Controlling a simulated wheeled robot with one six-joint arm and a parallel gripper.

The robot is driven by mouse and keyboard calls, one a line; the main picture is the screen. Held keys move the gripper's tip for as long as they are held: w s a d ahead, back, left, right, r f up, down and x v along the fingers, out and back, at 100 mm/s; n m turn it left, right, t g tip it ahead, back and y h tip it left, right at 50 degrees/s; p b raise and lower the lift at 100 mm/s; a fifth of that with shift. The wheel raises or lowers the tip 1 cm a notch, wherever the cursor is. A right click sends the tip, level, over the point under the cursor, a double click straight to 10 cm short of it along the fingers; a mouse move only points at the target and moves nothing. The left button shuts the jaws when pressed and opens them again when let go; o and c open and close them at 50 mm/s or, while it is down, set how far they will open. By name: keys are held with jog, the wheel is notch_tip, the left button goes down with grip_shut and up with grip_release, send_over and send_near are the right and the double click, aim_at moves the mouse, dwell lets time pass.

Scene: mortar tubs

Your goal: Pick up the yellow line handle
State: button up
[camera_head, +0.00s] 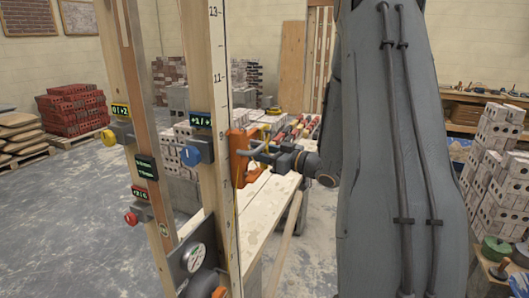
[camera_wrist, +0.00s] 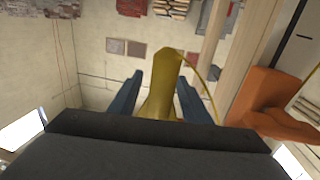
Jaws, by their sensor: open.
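The yellow line handle (camera_wrist: 163,85) is in the middle of the wrist view, between the two blue fingers of my gripper (camera_wrist: 160,98). A gap shows on its left side; on its right it is close to the finger, and I cannot tell if they touch. Its lower end is hidden behind my gripper's dark body. A thin yellow line (camera_wrist: 210,88) runs from near its top to the right. In the head view my gripper (camera_head: 256,152) is open beside the orange bracket (camera_head: 239,158) on the wooden post, with a little yellow showing near the fingers.
The orange bracket also shows close on the right in the wrist view (camera_wrist: 268,98). Two upright wooden posts (camera_head: 215,80) carry knobs, small displays and a gauge (camera_head: 194,258). A wooden bench (camera_head: 262,213) lies behind.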

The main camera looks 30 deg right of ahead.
grip_shut()
jog(key=shift+r, duration=0.2)
